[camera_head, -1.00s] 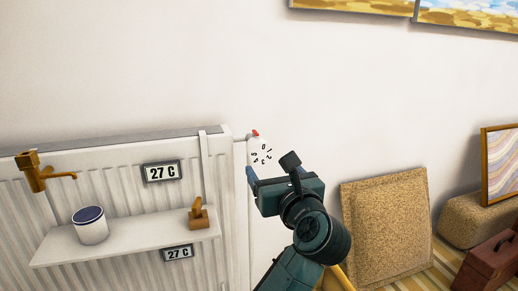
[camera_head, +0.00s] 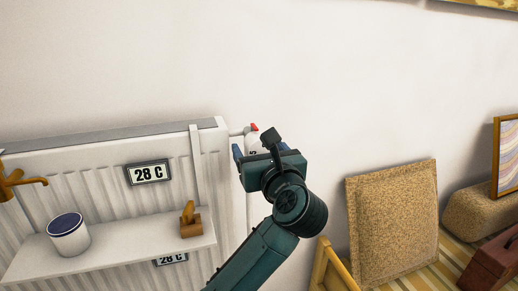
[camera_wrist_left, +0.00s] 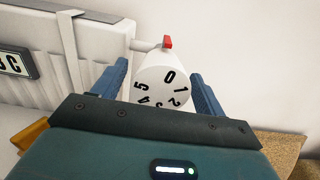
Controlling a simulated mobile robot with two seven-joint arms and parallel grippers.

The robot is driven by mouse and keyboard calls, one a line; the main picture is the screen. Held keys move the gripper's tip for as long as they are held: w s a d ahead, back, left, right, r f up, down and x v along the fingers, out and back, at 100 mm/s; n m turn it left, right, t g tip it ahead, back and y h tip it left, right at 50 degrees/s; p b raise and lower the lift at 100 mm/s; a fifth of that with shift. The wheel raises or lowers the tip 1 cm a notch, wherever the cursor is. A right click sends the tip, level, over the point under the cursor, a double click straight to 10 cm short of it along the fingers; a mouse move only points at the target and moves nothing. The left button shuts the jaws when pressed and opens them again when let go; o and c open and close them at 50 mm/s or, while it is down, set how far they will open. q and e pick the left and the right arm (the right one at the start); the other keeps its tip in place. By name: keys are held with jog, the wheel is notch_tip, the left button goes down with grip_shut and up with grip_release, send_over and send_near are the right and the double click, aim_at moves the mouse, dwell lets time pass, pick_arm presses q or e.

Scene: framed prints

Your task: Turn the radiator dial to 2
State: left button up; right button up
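The radiator dial is a white round knob (camera_wrist_left: 150,82) with black digits and a red marker (camera_wrist_left: 167,42) above it. In the left wrist view the 0 is the digit nearest the marker, with 1 and 2 to its right; the lower digits are partly hidden. In the head view the dial (camera_head: 251,143) is mostly hidden behind my left gripper (camera_head: 253,148). In the left wrist view the blue fingers of my left gripper (camera_wrist_left: 158,70) are apart, one on each side of the dial, with gaps visible.
The white radiator (camera_head: 105,155) has a display (camera_head: 148,173) reading 28 C. Its shelf (camera_head: 115,252) holds a white pot (camera_head: 69,236) and a small wooden item (camera_head: 190,222). A cork-like panel (camera_head: 391,222) leans on the wall at right.

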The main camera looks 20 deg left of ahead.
pick_arm(q)
jog(key=shift+c, duration=1.4)
jog(key=c, duration=0.6)
jog(key=shift+r+m+p, duration=0.15)
jog(key=shift+m+p, duration=0.15)
jog(key=shift+p, duration=0.25)
jog(key=shift+c, duration=0.2)
jog(key=shift+m+p, duration=0.3)
jog(key=shift+p, duration=0.05)
jog(key=o, duration=0.9)
jog(key=shift+f, duration=0.2)
jog(key=shift+o, duration=0.2)
pick_arm(e)
jog(key=shift+w+a+g, duration=0.2)
jog(key=shift+a+g, duration=0.1)
jog(key=shift+g, duration=0.1)
jog(key=shift+s, duration=0.1)
